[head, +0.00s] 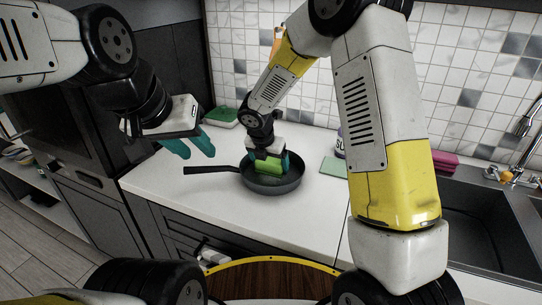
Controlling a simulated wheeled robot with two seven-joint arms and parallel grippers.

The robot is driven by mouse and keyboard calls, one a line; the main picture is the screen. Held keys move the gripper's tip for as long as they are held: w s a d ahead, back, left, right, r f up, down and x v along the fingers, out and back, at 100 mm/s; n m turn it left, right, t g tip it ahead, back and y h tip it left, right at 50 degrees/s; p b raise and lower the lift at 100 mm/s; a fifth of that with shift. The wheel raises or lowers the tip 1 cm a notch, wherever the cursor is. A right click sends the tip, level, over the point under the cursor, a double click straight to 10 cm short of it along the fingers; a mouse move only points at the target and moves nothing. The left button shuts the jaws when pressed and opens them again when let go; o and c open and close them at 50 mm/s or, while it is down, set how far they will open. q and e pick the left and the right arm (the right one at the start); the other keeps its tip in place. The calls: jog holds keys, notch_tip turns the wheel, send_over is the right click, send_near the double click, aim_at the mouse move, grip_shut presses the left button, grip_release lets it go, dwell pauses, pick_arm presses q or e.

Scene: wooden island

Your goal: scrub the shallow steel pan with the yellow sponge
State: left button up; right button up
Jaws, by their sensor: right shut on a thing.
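The shallow pan (290,183) looks dark grey and sits on the white counter, its black handle (209,170) pointing left. My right gripper (268,165) reaches down into the pan, its teal fingers shut on a yellow-green sponge (267,168). The sponge is inside the pan's rim. Whether its underside touches the pan floor is hard to tell. My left gripper (195,149) is open and empty, above the counter to the left of the pan, over the handle side.
A green item (223,117) lies at the back left of the counter. A flat green pad (332,166) and a bottle (341,140) are right of the pan, partly behind my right arm. A pink cloth (443,160) lies near the sink (490,225) and faucet (515,155).

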jog(key=shift+s+d, duration=0.2)
jog(key=shift+s, duration=0.85)
jog(key=shift+r, duration=3)
